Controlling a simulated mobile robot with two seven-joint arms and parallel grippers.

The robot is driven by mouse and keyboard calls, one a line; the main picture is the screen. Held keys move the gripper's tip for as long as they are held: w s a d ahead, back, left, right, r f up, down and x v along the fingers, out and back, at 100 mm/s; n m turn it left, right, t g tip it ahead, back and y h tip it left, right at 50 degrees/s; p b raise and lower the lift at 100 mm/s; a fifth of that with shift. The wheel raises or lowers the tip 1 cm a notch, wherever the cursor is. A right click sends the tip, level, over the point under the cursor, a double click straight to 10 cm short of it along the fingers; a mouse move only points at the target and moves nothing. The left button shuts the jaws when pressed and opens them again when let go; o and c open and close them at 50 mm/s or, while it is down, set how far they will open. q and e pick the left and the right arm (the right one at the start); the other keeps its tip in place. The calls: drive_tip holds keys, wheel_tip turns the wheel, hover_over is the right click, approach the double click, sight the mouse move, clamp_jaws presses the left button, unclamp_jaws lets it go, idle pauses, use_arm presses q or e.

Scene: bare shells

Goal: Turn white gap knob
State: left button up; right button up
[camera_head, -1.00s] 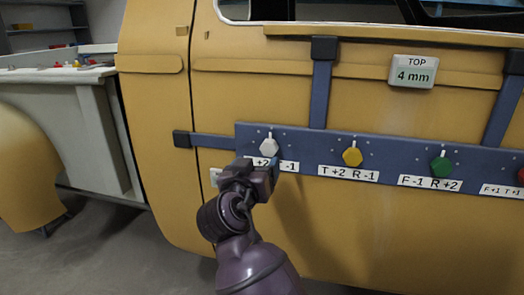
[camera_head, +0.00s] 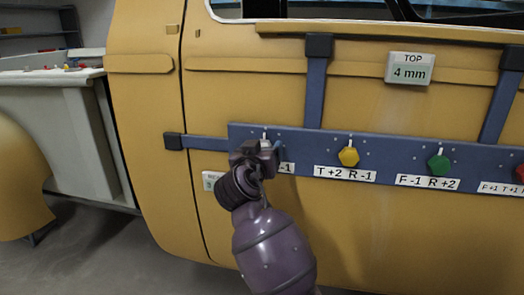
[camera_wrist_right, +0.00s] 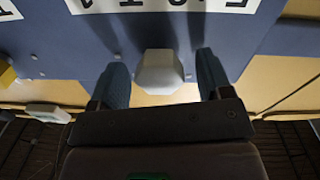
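The white knob (camera_wrist_right: 159,72) sits on the blue bar (camera_head: 385,157) fixed across the yellow vehicle door. In the right wrist view it stands between the two blue-grey fingers of my right gripper (camera_wrist_right: 163,68), with a gap on each side. The right gripper is open around it, and the fingertips reach close to the bar. In the head view my right gripper (camera_head: 262,152) covers the knob and part of its label; only a small white pointer shows above. My left gripper is not in view.
A yellow knob (camera_head: 348,156), a green knob (camera_head: 438,165) and a red knob (camera_head: 520,173) follow along the bar to the right, with labels below. A "TOP 4 mm" display (camera_head: 410,68) is above. A workbench (camera_head: 60,120) stands at the left.

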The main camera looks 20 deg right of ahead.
drive_tip(key=c, duration=0.8)
drive_tip(key=shift+r+n+p, duration=0.2)
drive_tip(key=shift+n+p, duration=0.2)
drive_tip(key=shift+p, duration=0.05)
drive_tip(key=shift+r+n+p, duration=0.2)
drive_tip(key=shift+n+p, duration=0.4)
drive_tip(key=n+p, duration=0.2)
drive_tip(key=n, duration=0.1)
drive_tip(key=n+p, duration=0.2)
drive_tip(key=n, duration=0.1)
drive_tip(key=shift+f, duration=0.25)
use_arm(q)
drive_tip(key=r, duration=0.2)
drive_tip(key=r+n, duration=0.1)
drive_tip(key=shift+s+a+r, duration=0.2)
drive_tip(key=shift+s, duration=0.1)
use_arm(e)
drive_tip(key=shift+f+n, duration=0.1)
drive_tip(key=shift+n, duration=0.4)
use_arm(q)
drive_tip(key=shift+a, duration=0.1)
use_arm(e)
drive_tip(key=shift+f, duration=0.1)
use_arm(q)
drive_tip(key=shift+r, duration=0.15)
use_arm(e)
drive_tip(key=o, duration=0.9)
